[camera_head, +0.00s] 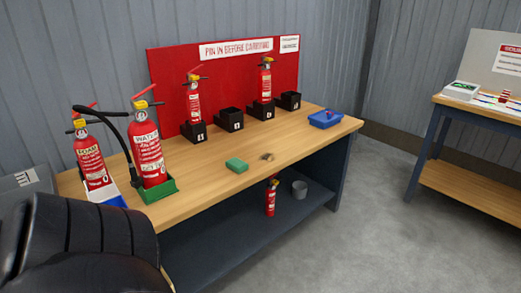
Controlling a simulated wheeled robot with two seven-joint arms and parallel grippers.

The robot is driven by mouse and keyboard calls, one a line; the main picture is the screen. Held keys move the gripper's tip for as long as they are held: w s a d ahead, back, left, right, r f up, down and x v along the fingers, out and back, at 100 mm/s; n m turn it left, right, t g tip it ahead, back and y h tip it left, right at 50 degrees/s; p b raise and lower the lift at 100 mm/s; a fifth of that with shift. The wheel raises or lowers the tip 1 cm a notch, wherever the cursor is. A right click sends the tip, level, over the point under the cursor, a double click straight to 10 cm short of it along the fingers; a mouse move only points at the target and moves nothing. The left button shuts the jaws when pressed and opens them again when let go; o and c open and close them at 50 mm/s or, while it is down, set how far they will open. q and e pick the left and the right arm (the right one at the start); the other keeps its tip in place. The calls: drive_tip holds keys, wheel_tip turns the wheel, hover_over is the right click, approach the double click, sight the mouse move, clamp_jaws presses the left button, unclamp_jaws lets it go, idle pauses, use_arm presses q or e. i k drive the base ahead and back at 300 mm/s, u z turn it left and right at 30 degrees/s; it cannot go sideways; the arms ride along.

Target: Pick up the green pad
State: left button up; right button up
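The green pad (237,165) is a small flat block lying on the wooden bench top (205,193), a little in front of the bench's middle. It lies to the right of the green tray under the large WATER extinguisher and apart from it. Nothing touches the pad or covers it. Neither of my grippers shows in the head view.
Two red extinguishers, the WATER one (149,152) and the FOAM one (90,160), stand left of the pad. Black holders (230,121) line the red board (222,68). A small brownish item (267,157) lies right of the pad; a blue tray (325,119) stands far right.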

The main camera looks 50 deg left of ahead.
sight(238, 165)
drive_tip(key=u, duration=0.2)
drive_tip(key=i, duration=1.95)
drive_tip(key=u, duration=0.7)
